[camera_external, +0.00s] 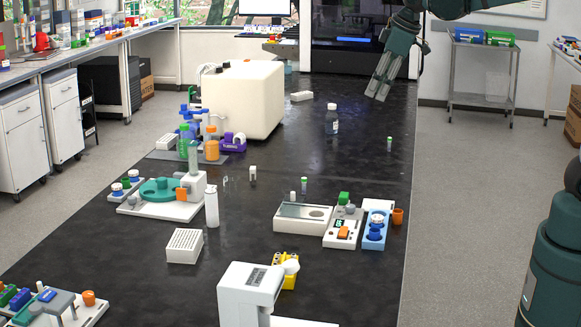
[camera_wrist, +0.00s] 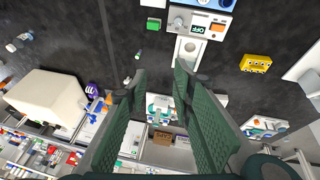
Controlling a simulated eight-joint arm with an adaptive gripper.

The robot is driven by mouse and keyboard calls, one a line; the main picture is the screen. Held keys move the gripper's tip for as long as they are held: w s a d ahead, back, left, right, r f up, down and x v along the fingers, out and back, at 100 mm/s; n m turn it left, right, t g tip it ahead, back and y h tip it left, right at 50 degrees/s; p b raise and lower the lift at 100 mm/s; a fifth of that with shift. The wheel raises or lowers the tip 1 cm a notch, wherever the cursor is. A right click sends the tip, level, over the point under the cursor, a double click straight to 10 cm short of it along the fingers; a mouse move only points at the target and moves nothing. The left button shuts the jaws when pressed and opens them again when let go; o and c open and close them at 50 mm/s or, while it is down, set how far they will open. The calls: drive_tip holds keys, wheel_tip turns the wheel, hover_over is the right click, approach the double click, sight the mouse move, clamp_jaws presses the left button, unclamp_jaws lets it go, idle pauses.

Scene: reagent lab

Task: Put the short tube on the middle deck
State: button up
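My gripper (camera_external: 379,88) hangs in the air above the far right part of the black bench. In the wrist view its two green fingers (camera_wrist: 159,72) stand apart with nothing between them. A small green-capped tube (camera_external: 390,144) stands alone near the bench's right edge, below and right of my gripper. Another small green-capped tube (camera_external: 304,185) stands behind the flat white device (camera_external: 302,218), close to a white-capped piece (camera_external: 293,196). I cannot tell which is the short tube. The middle deck is not clearly identifiable; a white unit with a green block (camera_external: 343,228) sits between the flat device and a blue-topped unit (camera_external: 376,228).
A large cream box (camera_external: 243,100) stands at the back left. A white rack (camera_external: 185,246), a tall white bottle (camera_external: 212,206) and a teal rotor device (camera_external: 162,195) are at left. The bench's right side behind the units is mostly clear.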

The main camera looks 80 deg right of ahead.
drive_tip(key=s+a+f+t, duration=0.1)
drive_tip(key=s+a+f, duration=0.2)
drive_tip(key=s+a, duration=0.4)
drive_tip(key=s+a+f+t+y, duration=0.1)
drive_tip(key=s+a+f, duration=0.2)
drive_tip(key=s+a, duration=0.4)
drive_tip(key=s+a+f+m, duration=0.1)
drive_tip(key=s+a+f, duration=0.2)
drive_tip(key=s+a, duration=0.4)
drive_tip(key=shift+a+t+y, duration=0.3)
drive_tip(key=shift+a+t, duration=0.1)
drive_tip(key=shift+a, duration=0.5)
